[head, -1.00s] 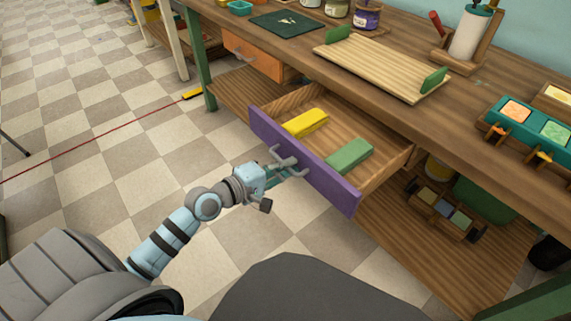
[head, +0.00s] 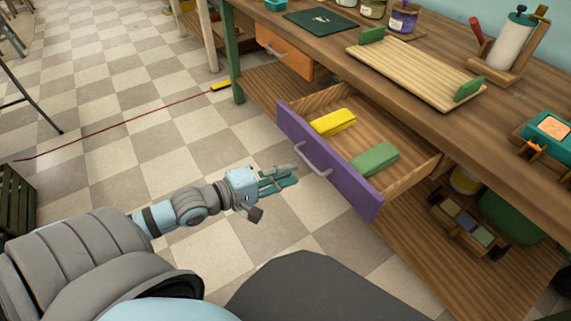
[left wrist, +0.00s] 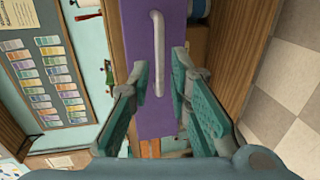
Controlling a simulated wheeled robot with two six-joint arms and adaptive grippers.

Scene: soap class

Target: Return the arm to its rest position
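My left gripper (head: 290,175) is in front of the open drawer, left of its handle and apart from it. In the left wrist view the two fingers of the left gripper (left wrist: 160,68) are spread with nothing between them. The purple drawer front (head: 345,185) has a grey curved handle (head: 312,160), which also shows beyond the fingers in the left wrist view (left wrist: 159,50). The drawer is pulled out and holds a yellow block (head: 333,122) and a green block (head: 375,159). My right gripper is not in view.
The wooden workbench (head: 330,35) carries a slatted tray (head: 415,72), jars and a paper roll (head: 513,43). An orange drawer (head: 284,53) is at the bench's left. A lower shelf (head: 440,255) holds containers. The checkered floor (head: 130,120) to the left is largely clear.

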